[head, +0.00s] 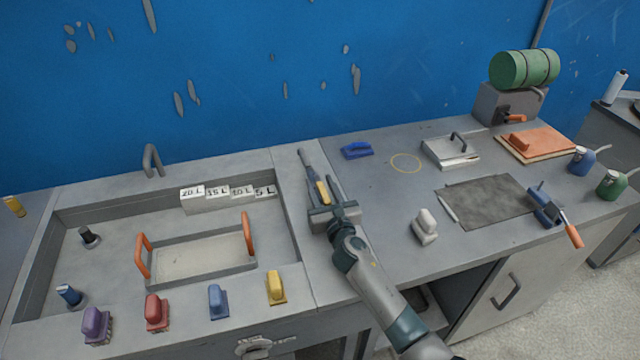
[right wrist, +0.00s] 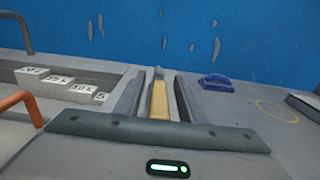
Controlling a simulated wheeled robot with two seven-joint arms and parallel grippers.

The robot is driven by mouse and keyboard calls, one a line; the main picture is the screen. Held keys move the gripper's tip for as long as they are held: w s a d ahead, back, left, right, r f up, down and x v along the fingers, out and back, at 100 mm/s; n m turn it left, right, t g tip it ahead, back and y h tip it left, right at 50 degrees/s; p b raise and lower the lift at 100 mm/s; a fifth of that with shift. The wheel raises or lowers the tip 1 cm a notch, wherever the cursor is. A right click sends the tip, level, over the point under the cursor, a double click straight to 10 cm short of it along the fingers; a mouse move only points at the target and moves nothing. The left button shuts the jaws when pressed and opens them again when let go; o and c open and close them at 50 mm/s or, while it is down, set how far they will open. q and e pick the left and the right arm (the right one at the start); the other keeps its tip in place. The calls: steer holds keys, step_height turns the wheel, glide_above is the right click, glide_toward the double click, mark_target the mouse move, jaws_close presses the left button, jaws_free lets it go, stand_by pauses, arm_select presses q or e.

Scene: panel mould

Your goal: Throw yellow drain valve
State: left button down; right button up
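A yellow handle (head: 322,191), which I take to be the drain valve's, lies on the worktop strip just right of the sunken basin. A grey part extends from its far end. My right gripper (head: 320,203) reaches over it from the front. In the right wrist view the yellow handle (right wrist: 159,102) lies between the two grey fingers (right wrist: 158,98), with narrow gaps visible on both sides. The fingers look open around it. The handle's near end is hidden by the gripper body. My left gripper is not in view.
The basin (head: 40,270) at left holds a tray with orange handles (head: 205,255) and labelled white steps (head: 205,207). Several coloured-handled blocks stand along its front edge. Right of my gripper are a blue-handled tool (head: 357,150), a white block (head: 425,226) and a dark mat (head: 487,200).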

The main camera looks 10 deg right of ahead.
steer(key=shift+w, duration=0.4)
jaws_close()
